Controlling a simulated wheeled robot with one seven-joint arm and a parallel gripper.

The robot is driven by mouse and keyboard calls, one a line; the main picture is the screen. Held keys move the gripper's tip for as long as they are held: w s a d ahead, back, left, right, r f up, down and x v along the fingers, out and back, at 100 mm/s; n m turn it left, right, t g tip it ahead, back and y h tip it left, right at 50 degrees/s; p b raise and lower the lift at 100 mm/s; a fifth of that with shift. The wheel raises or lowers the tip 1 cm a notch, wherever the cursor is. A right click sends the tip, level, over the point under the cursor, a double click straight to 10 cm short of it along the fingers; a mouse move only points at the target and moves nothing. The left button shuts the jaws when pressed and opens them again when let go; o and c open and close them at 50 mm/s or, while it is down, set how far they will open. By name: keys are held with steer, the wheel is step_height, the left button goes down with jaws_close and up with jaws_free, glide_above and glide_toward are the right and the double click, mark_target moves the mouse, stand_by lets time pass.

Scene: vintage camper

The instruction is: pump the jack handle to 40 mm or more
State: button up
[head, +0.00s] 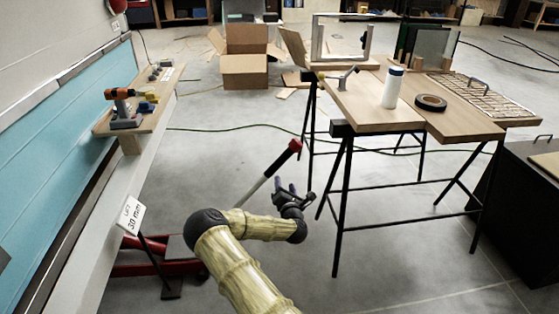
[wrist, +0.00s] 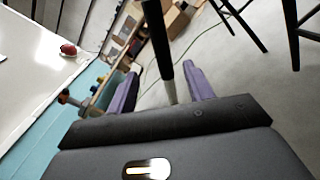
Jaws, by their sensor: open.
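The red floor jack (head: 190,250) stands on the floor at the camper's lower edge, partly hidden by my arm. My gripper (head: 290,188) is beside the rod in the head view, below the grip. In the wrist view the purple fingers (wrist: 160,72) are apart, and the handle (wrist: 159,40) runs between them with gaps on both sides. A white card (head: 131,214) reads "LIFT 30 mm".
A workbench (head: 376,100) on black trestle legs stands to the right, with a white bottle (head: 393,86) and tape roll (head: 430,103). The camper's teal side (head: 70,140) and a wooden shelf (head: 150,120) with tools lie left. Floor behind the handle is mostly clear, crossed by cables.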

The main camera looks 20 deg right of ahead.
mark_target(281, 165)
steer(key=b+x, duration=0.3)
steer(key=x, duration=1.2)
steer(key=shift+w+d+f+b, duration=0.1)
steer(key=shift+d+f+b, duration=0.05)
steer(key=shift+b, duration=0.25)
steer(key=shift+w+d, duration=0.1)
steer(key=shift+w, duration=0.55)
jaws_close()
